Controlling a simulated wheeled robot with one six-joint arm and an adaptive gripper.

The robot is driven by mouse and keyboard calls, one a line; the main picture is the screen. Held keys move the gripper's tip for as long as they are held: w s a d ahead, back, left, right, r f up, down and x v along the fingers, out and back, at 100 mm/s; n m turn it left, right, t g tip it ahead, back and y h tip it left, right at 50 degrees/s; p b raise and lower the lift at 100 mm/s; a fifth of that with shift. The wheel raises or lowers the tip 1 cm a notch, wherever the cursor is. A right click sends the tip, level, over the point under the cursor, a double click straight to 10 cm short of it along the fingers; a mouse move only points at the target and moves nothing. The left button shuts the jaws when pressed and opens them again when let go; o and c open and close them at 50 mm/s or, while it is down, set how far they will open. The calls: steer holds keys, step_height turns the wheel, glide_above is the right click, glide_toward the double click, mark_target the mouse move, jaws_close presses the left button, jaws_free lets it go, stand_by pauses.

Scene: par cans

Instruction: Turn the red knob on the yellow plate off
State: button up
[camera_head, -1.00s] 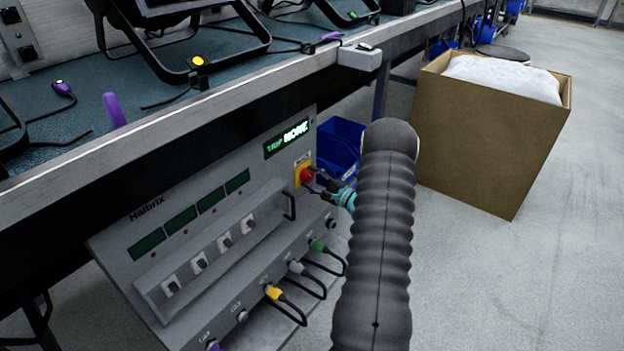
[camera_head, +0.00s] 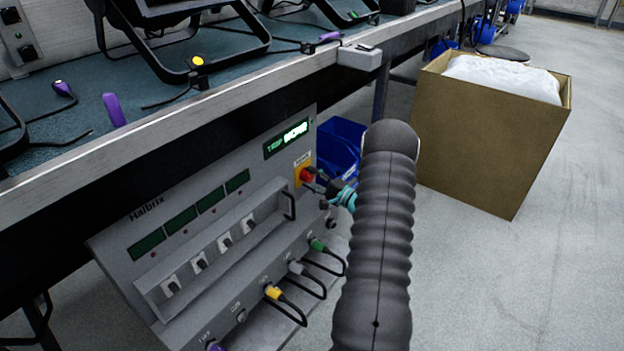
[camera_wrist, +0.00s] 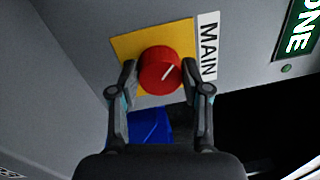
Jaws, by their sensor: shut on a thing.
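The red knob (camera_wrist: 160,71) sits on the yellow plate (camera_wrist: 126,46) at the end of the grey panel. In the head view the knob (camera_head: 307,175) and plate (camera_head: 299,166) are partly covered by my gripper (camera_head: 315,181). A white label reading MAIN (camera_wrist: 208,48) is beside the plate.
The grey panel (camera_head: 135,222) has small green displays, several switches and cables with coloured plugs. A lit display (camera_head: 287,139) is above the knob. A blue bin (camera_head: 340,140) stands behind, and a cardboard box (camera_head: 480,140) is at right. The workbench edge (camera_head: 150,118) overhangs the panel.

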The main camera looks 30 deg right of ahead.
steer(key=o, duration=1.2)
steer(key=shift+a, duration=0.1)
steer(key=shift+c, duration=0.2)
steer(key=r+v, duration=0.1)
steer(key=v, duration=1.1)
steer(key=shift+f, duration=0.5)
